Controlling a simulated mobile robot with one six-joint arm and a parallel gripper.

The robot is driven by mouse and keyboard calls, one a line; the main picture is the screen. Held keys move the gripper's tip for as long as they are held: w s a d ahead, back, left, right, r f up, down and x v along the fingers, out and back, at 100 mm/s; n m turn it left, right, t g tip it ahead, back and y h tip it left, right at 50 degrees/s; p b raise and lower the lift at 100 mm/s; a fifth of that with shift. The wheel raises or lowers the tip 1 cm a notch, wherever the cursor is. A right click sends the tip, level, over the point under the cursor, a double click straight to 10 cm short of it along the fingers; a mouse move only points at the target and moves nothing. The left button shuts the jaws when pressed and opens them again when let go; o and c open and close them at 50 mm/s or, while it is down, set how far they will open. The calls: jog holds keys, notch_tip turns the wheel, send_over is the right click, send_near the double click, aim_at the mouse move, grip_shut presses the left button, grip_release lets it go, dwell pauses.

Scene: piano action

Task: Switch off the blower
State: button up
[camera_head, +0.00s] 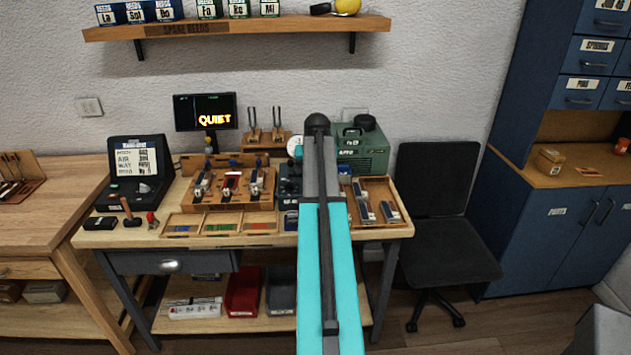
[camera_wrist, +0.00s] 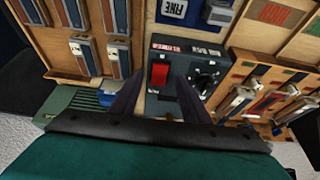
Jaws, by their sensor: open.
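A dark control box (camera_wrist: 178,62) with a red rocker switch (camera_wrist: 159,75) and a round black knob (camera_wrist: 205,82) shows in the wrist view. In the head view the same box (camera_head: 289,184) is partly hidden by my arm. I cannot tell which way the rocker is set. My gripper (camera_wrist: 158,98) is open and empty, with its two dark fingers on either side of the red switch as seen from the wrist. I cannot tell if they touch the box. A green machine (camera_head: 370,150), which looks like the blower, stands behind at the right.
A wooden tray with reed parts (camera_head: 376,187) lies right of the box, and a wooden rack (camera_head: 228,204) with several reed assemblies lies left. A screen (camera_head: 205,101) reading "QUIET" stands at the back. A black chair (camera_head: 438,210) is at the bench's right.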

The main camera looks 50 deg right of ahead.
jog(key=shift+x, duration=1.7)
jog(key=shift+c, duration=0.2)
